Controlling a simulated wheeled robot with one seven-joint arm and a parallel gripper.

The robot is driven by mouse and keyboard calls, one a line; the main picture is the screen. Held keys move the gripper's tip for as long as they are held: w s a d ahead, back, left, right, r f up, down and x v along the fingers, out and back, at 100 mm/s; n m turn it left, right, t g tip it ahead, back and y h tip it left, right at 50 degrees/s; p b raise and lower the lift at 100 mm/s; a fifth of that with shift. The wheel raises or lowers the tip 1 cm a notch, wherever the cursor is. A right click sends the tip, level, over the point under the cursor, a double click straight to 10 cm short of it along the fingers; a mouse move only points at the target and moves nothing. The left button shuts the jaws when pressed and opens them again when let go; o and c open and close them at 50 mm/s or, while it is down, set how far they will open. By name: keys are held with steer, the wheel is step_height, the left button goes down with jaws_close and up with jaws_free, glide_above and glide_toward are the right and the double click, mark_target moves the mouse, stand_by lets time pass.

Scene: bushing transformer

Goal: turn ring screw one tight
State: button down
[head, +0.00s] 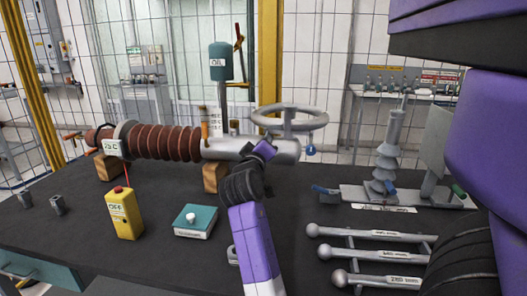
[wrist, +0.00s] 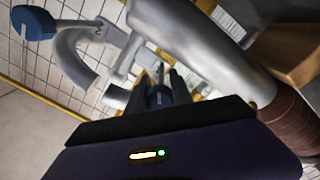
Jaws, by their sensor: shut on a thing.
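The bushing lies level, with brown ribs (head: 165,142) and a grey metal end (head: 285,150). A grey ring (head: 290,122) stands on that end; part of the ring (wrist: 75,60) also shows in the wrist view. My gripper (head: 264,150) is at the front of the metal end, below the ring. In the wrist view my gripper (wrist: 160,85) is shut on a small blue-headed screw (wrist: 159,97), largely hidden between the dark fingers. I cannot tell how deep it sits. Another blue-headed screw (head: 311,150) shows at the ring's right side, and a blue head (wrist: 35,22) is at the wrist view's upper left.
Wooden blocks (head: 214,178) support the bushing. A green oil bottle (head: 220,62) stands behind. A yellow box (head: 124,214) and a teal box (head: 195,221) are on the dark table. Grey ball-ended rods (head: 370,234) and a grey ribbed insulator (head: 388,150) are at the right.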

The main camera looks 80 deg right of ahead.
steer(key=m+b, duration=0.4)
steer(key=m, duration=0.2)
steer(key=shift+f, duration=0.2)
stand_by(0.5)
steer(key=c, duration=1.1)
jaws_free()
steer(key=shift+c, duration=0.2)
steer(key=shift+r, duration=0.1)
steer(key=a, duration=0.7)
steer(key=shift+s+a, duration=0.2)
steer(key=shift+a, duration=0.2)
